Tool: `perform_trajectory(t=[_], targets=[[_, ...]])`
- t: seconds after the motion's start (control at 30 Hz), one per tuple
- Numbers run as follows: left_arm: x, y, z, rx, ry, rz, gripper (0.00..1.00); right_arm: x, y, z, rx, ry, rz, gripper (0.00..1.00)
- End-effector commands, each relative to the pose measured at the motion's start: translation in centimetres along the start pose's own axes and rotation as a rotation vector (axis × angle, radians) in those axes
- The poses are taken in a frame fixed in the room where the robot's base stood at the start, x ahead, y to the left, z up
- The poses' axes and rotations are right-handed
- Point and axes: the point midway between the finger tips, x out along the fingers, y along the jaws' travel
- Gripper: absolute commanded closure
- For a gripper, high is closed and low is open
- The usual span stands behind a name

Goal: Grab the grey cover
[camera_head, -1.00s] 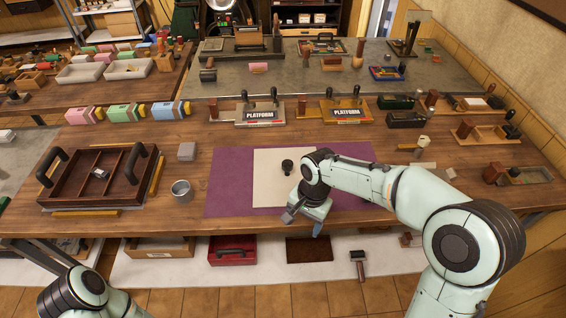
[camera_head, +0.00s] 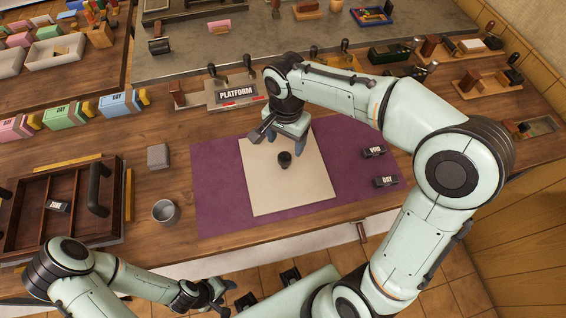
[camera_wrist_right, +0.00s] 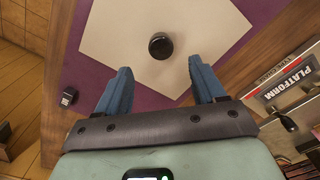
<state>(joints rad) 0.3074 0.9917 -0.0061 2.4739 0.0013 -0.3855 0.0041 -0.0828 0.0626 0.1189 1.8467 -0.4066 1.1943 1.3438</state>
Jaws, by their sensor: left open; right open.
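A small grey square block (camera_head: 158,156), the thing in view that best fits the grey cover, sits on the wooden table left of the purple mat. A grey metal cup (camera_head: 165,212) stands just in front of it. My right gripper (camera_head: 278,132) is open and empty over the far edge of the pale sheet (camera_head: 265,195), well right of the grey block. In the right wrist view, a round black piece (camera_wrist_right: 161,46) lies beyond the open blue fingers (camera_wrist_right: 160,85). My left gripper (camera_head: 220,296) is low, off the table's front edge, apart from the block and open.
A brown divided tray (camera_head: 125,190) with handles stands at the left. Two small black labelled blocks (camera_head: 385,181) lie on the purple mat (camera_head: 215,190). A PLATFORM stand (camera_head: 237,93) is behind the mat. Bare table shows around the grey block.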

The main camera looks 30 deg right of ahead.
Motion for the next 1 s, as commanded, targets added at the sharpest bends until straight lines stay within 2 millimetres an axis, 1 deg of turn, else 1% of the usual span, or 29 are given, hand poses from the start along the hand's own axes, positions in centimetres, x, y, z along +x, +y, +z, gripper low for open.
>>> perform_trajectory(t=[0.03,0.1,0.2,0.37,0.63,0.73,0.93,0.97,1.0], targets=[[0.3,-0.1,0.1,-0.001,-0.002,-0.001,0.42,1.2,0.1,0.1,0.000,-0.002,0.004,0.31],[0.4,-0.2,0.1,-0.001,-0.002,-0.001,0.42,2.2,0.1,0.0,0.001,-0.002,0.003,0.31],[0.5,-0.2,0.2,-0.001,-0.003,-0.001,0.42,3.1,0.0,0.0,0.001,-0.001,0.001,0.31],[0.5,-0.2,0.2,-0.001,-0.002,-0.001,0.42,4.1,0.0,0.1,0.001,-0.001,0.001,0.31],[0.6,-0.3,0.2,-0.001,-0.003,-0.001,0.42,8.0,0.0,0.3,0.001,-0.001,0.001,0.31],[0.6,-0.3,0.2,-0.001,-0.003,-0.001,0.42,8.6,0.0,0.3,0.000,-0.001,0.000,0.31],[0.6,-0.3,0.2,-0.001,-0.003,-0.001,0.42,8.6,-0.1,0.3,0.000,0.000,-0.002,0.31],[0.6,-0.3,0.2,-0.001,-0.003,-0.001,0.42,8.6,-0.1,0.3,0.000,0.000,-0.002,0.34],[0.6,-0.3,0.2,-0.001,-0.003,-0.001,0.42,8.6,-0.1,0.3,0.000,0.000,-0.002,0.47]])
